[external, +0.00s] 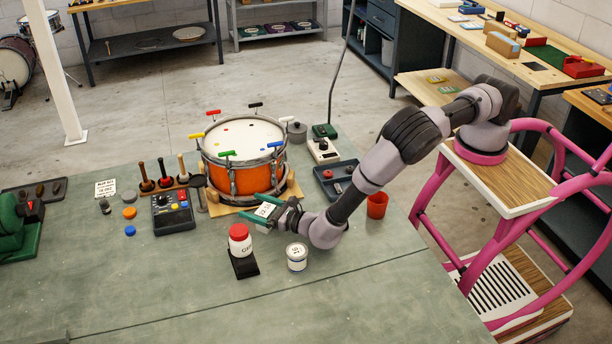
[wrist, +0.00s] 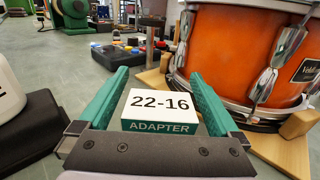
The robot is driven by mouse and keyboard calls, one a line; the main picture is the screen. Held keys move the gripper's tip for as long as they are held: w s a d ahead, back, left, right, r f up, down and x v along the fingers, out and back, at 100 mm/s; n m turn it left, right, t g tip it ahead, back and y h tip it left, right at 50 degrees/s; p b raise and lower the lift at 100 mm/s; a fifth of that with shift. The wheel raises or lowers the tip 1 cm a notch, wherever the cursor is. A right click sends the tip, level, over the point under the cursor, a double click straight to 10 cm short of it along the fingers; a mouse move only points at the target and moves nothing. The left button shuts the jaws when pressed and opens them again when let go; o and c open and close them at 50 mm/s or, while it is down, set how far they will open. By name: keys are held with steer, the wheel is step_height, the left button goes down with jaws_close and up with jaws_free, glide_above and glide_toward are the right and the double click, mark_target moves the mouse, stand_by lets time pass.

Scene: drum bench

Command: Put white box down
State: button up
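The white box (wrist: 160,106), with a black "22-16" on its top and a green "ADAPTER" strip on its near side, sits between the two green fingers of my gripper (wrist: 160,92). The fingers are spread to about the box's width and appear shut on it. In the external view, my gripper (external: 261,211) and the white box (external: 265,209) are just in front of the orange drum, low over the green bench (external: 180,290). The box's underside is hidden, so I cannot tell whether it touches the bench.
The orange drum (external: 242,178) on its wooden cradle is close behind and right of the fingers. A red-and-white jar (external: 240,241) on a black stand and a white tin (external: 297,257) stand nearby. A black control box (external: 172,212) is left. The front bench is clear.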

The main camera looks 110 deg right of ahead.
steer(key=shift+r, duration=0.15)
steer(key=shift+s+a, duration=0.15)
steer(key=shift+a, duration=0.1)
steer(key=v, duration=1.1)
steer(key=shift+s, duration=0.2)
steer(key=s+d+r+m+g+y, duration=0.1)
steer(key=s+d+r+m+g, duration=0.4)
steer(key=s+r+m, duration=0.5)
steer(key=s+d+r+m+g+y, duration=0.1)
steer(key=s+d+r+m+g, duration=0.35)
steer(key=r+m+g, duration=0.5)
steer(key=s+a+r+m+t+y, duration=0.3)
steer(key=s+a+r+m+y, duration=0.1)
steer(key=s+r, duration=0.3)
steer(key=s+a+r+m+t+y, duration=0.3)
steer(key=s+a+r+y, duration=0.1)
steer(key=s+r, duration=0.4)
steer(key=s+a+r+m+t+y, duration=0.3)
steer(key=s+r, duration=0.4)
steer(key=s, duration=0.3)
steer(key=shift+s+a+m+y, duration=0.3)
steer(key=shift+a+m+y, duration=0.45)
steer(key=shift+m+y, duration=0.15)
steer(key=shift+r, duration=0.15)
